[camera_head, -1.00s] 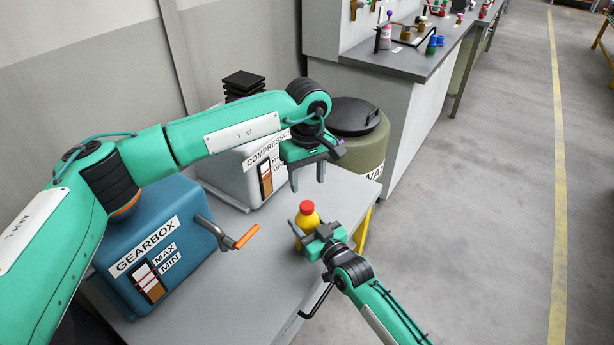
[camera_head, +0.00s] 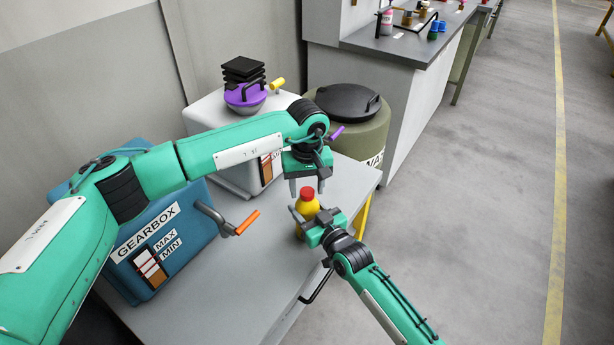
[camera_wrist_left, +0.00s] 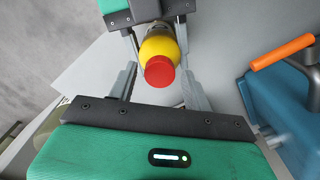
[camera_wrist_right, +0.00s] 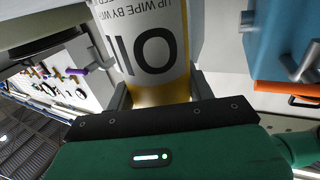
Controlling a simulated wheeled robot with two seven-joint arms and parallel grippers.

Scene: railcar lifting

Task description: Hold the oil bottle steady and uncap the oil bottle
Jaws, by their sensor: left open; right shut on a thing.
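The yellow oil bottle (camera_head: 309,210) with a red cap (camera_head: 308,194) stands upright near the right edge of the grey table. My right gripper (camera_head: 311,218) is shut around the bottle's body from the front right. The right wrist view shows the bottle's white label with "OIL" (camera_wrist_right: 150,50) between the fingers. My left gripper (camera_head: 307,188) is open and points down just above the cap. In the left wrist view the red cap (camera_wrist_left: 160,72) lies between the spread fingers, with gaps on both sides. The bottle's base is partly hidden by my right gripper.
The grey table (camera_head: 235,275) carries a blue gearbox (camera_head: 150,245) with an orange-handled crank (camera_head: 238,224) and a white compressor (camera_head: 205,115) behind. A green waste drum (camera_head: 372,135) with a black lid stands beyond the table. The table front is clear.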

